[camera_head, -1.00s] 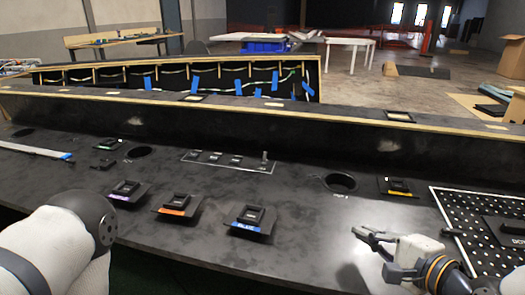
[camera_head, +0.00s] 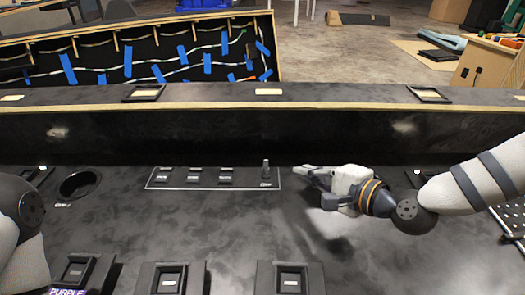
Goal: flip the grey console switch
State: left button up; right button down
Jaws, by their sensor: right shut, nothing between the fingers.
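The grey console switch (camera_head: 265,171) is a small upright lever at the right end of a white-outlined panel (camera_head: 212,188) on the black console. My right gripper (camera_head: 300,171) comes in from the right, low over the console, with its fingers pointing left toward the switch. Its fingers are shut and empty. A small gap shows between the fingertips and the lever. Only part of my left arm shows at the left edge; its gripper is out of view.
Several small switches (camera_head: 194,175) sit left of the lever in the same panel. A round hole (camera_head: 80,185) is further left. Larger switch blocks (camera_head: 290,279) line the front. The console's upright back wall (camera_head: 200,135) stands close behind the panel.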

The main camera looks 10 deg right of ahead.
aim_at(278, 173)
jog(key=shift+s+d, duration=0.1)
jog(key=shift+s, duration=0.1)
jog(key=b+x, duration=0.1)
jog(key=x, duration=0.8)
jog(key=shift+w+f+b, duration=0.1)
jog(key=shift+b, duration=0.2)
pick_arm(q)
jog(key=shift+s+f+g, duration=0.3)
jog(key=shift+s+f, duration=0.65)
jog(key=shift+s, duration=0.15)
pick_arm(e)
jog(key=shift+w+a, duration=0.3)
jog(key=shift+w, duration=0.05)
jog(key=shift+f, duration=0.1)
pick_arm(q)
jog(key=shift+s+f, duration=0.25)
jog(key=shift+s, duration=0.05)
pick_arm(e)
jog(key=shift+s+t, duration=0.1)
jog(key=shift+t, duration=0.2)
